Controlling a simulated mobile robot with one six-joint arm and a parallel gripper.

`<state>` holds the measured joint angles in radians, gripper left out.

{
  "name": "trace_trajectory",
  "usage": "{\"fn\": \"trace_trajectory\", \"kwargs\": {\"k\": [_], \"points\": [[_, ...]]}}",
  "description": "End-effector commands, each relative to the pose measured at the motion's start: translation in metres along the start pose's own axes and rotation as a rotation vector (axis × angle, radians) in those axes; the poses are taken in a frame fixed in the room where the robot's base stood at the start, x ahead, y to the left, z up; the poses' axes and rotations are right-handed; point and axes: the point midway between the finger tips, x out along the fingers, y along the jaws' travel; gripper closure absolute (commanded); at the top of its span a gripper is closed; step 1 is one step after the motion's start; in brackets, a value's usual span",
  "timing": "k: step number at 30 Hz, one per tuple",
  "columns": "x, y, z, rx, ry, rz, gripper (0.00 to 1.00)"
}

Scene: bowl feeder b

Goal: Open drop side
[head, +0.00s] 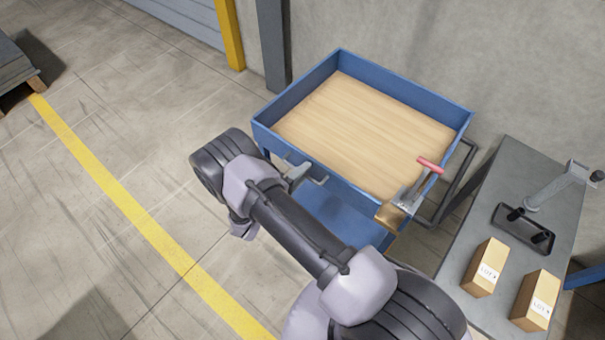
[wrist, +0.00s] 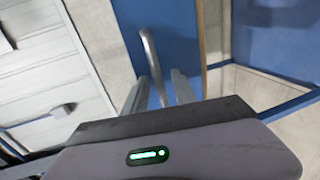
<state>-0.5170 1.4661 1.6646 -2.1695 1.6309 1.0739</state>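A blue cart (head: 290,97) with a bare wooden floor stands by the wall in the head view. Its near long side, the drop side, seems to be up, but my arm partly hides it. A grey bent handle (wrist: 148,50) projects from a blue panel (wrist: 174,40) in the wrist view. My gripper (wrist: 161,88) has its two fingers on either side of this handle, with a gap still visible, so it looks open. In the head view my gripper (head: 300,174) is beside the near side. A red-handled latch (head: 430,165) sits at the cart's right near corner.
A grey bench (head: 520,170) stands to the right with two labelled cartons (head: 485,267) (head: 536,300), a black tray (head: 523,230) and a grey stand (head: 550,188). A yellow post (head: 230,35) rises behind the cart.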

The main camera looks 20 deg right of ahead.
Motion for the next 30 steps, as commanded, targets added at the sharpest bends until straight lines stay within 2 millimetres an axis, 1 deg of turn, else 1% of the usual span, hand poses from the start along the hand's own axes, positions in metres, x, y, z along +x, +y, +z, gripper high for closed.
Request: {"fn": "trace_trajectory", "kwargs": {"k": [6,7,8,9,12,30], "points": [[0.0005,0.0003,0.0000,0.000,0.000,0.000,0.68],[0.0005,0.0003,0.0000,0.000,0.000,0.000,0.70],[0.0005,0.0003,0.0000,0.000,0.000,0.000,0.75],[0.0004,0.0003,0.0000,0.000,0.000,0.000,0.83],[0.0004,0.0003,0.0000,0.000,-0.001,0.000,1.00],[0.0003,0.0002,0.0002,0.000,-0.001,0.000,1.00]]}}
